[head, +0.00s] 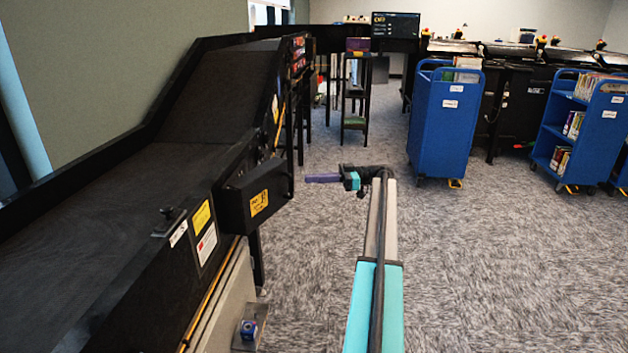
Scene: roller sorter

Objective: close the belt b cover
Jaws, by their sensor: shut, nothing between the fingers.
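A black box-like piece with a yellow label (255,196) juts out from the side of the black conveyor (90,190). It may be the belt b cover; its label is too small to read, and I cannot tell whether it stands open. My gripper (308,178) is at the end of my outstretched arm, its purple fingers pointing left. It is shut and empty. In the picture it is just right of the black box, with a small gap between them. I cannot tell how far apart they are in depth.
A small blue object (248,328) sits on a ledge low beside the conveyor. A blue cart (445,125) stands at the back right, another blue cart with books (585,125) farther right. A narrow rack (355,100) stands behind. The carpet (500,260) is clear on the right.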

